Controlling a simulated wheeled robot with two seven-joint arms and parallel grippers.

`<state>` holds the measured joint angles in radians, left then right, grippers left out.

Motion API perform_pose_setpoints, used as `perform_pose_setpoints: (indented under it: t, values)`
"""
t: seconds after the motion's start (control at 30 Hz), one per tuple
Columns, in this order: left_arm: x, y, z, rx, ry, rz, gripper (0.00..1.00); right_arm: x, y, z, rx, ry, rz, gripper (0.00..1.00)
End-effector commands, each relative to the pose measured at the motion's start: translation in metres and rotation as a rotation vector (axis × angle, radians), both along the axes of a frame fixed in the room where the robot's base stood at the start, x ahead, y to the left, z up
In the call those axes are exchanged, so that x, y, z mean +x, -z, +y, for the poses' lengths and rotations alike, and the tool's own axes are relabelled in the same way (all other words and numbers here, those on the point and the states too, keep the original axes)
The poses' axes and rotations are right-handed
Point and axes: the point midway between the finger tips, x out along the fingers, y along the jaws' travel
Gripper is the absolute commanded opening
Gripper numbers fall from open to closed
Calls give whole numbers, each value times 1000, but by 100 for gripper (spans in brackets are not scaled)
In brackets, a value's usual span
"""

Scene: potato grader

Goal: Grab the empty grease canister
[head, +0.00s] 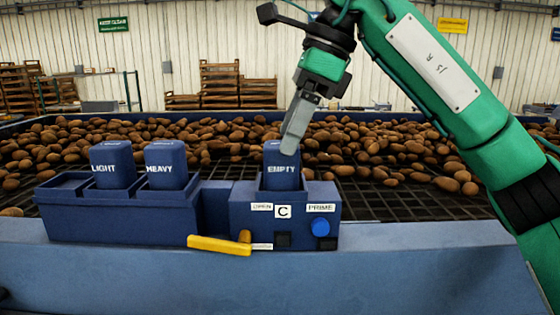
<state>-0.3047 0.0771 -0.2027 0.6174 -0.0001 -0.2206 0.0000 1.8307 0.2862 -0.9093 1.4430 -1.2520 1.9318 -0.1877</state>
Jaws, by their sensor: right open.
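The empty grease canister (276,180) is a blue block labelled EMPTY. It stands upright in the socket of the blue station (243,221) marked C. My right gripper (291,142) reaches down from above and is open, its grey fingers overlapping the canister's upper right part in the picture. I cannot tell whether they touch it or are around it; part of the canister's top is hidden behind them. My left gripper is not in view.
Canisters labelled LIGHT (113,166) and HEAVY (166,165) stand left in a blue two-slot holder (120,221). A yellow lever (219,245) and a blue round button (320,225) are on the station's front. Behind lies a grate covered with potatoes (370,150).

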Motion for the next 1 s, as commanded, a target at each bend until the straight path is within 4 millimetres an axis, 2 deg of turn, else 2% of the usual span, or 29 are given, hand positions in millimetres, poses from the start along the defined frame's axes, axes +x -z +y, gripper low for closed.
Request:
perform_pose_setpoints:
  t: [0.17,0.4,0.6,0.83,0.87,1.0]
  values:
    - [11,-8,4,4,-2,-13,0,0,7,3,0,0,1,73]
    - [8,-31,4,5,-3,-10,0,-1,33,10,-1,-1,3,73]
    - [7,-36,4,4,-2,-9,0,-1,50,16,1,1,1,73]
    - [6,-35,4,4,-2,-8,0,-1,53,17,2,1,0,73]
    - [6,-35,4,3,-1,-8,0,-1,53,17,2,1,0,71]
    - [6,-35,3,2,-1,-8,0,-1,52,17,2,1,0,43]
